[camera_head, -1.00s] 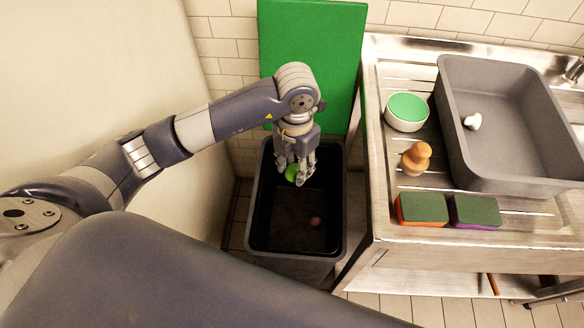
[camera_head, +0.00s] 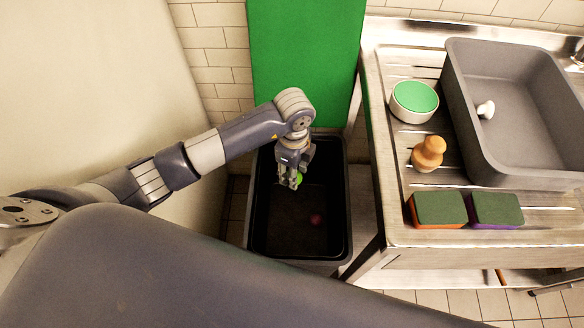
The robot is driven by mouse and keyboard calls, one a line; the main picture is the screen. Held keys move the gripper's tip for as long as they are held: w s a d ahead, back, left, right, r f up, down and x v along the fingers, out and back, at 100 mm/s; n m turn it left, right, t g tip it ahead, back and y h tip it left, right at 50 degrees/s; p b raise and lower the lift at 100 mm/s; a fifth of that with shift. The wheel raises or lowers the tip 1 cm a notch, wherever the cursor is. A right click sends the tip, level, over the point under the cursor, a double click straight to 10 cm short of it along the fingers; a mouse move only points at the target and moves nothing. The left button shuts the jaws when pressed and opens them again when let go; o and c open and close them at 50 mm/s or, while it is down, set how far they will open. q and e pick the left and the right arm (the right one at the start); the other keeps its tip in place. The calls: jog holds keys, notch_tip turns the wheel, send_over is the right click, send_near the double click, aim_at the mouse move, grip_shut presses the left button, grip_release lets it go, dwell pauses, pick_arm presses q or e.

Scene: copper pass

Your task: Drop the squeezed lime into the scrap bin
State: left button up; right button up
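The green lime (camera_head: 299,179) shows between the fingers of my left gripper (camera_head: 291,181), which is shut on it. The fingers hide part of the lime. The gripper points down into the mouth of the black scrap bin (camera_head: 258,228), toward its back half, with the lime above the bin's floor. A small reddish round thing (camera_head: 316,220) lies on the floor of the bin. My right gripper is not in view.
A steel counter (camera_head: 385,215) stands right of the bin, with a grey basin (camera_head: 525,110), a green-topped round tub (camera_head: 414,102), a wooden knobbed tool (camera_head: 428,153) and two sponges (camera_head: 438,209) (camera_head: 495,209). A green board (camera_head: 305,60) stands behind the bin.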

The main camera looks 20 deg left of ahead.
pick_arm(q)
notch_tip(320, 180, down, 6)
jog(key=b, duration=0.5)
jog(key=o, duration=0.9)
jog(key=shift+c, duration=0.2)
jog(key=shift+r, duration=0.1)
notch_tip(320, 180, up, 11)
jog(key=shift+r, duration=0.5)
